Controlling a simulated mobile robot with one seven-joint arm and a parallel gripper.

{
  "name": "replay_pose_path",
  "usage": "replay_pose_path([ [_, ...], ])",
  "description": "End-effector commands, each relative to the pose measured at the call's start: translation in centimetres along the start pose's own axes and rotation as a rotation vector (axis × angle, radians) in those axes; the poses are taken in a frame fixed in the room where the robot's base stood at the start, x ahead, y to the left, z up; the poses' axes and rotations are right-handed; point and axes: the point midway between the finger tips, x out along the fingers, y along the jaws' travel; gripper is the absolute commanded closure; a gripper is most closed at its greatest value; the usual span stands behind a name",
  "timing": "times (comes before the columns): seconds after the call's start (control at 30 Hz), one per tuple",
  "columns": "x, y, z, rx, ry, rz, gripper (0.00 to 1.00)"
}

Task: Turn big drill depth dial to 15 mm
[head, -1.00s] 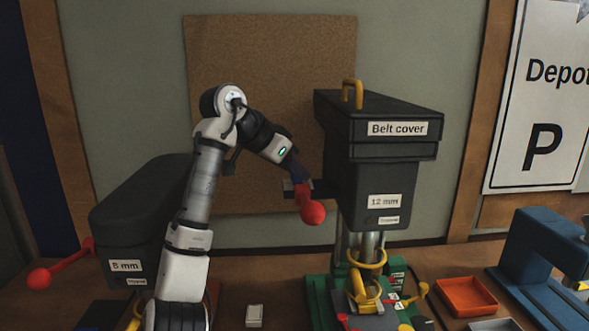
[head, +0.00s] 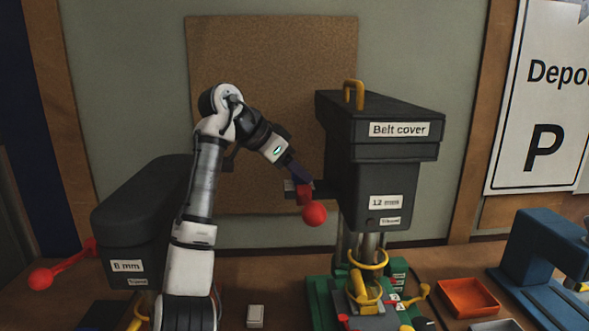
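The big drill (head: 380,160) is the tall dark machine right of centre, labelled "Belt cover" and "12 mm". A red ball-ended lever (head: 314,214) sits on its left side. My gripper (head: 302,184) is at the drill's left side, by the red part above the ball. Its fingers are small and partly hidden there, so I cannot tell whether they are open or shut, or touching. I cannot make out a depth dial or its scale from here.
A smaller drill (head: 128,230) labelled "8 mm", with a red lever (head: 42,278), stands at left. An orange tray (head: 468,297) and a blue machine (head: 545,255) are at right. A small pale block (head: 255,316) lies on the bench. A yellow ring (head: 368,260) is under the big drill.

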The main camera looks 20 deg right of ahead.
Motion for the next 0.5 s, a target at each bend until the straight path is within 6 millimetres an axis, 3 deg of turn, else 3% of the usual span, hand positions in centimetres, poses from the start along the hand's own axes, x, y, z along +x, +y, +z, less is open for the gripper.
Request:
replay_pose_path([
  [0.33,-0.3,0.0,0.1,0.000,0.000,-0.001,0.48],
  [0.5,-2.5,0.0,0.1,0.000,0.001,-0.003,0.48],
])
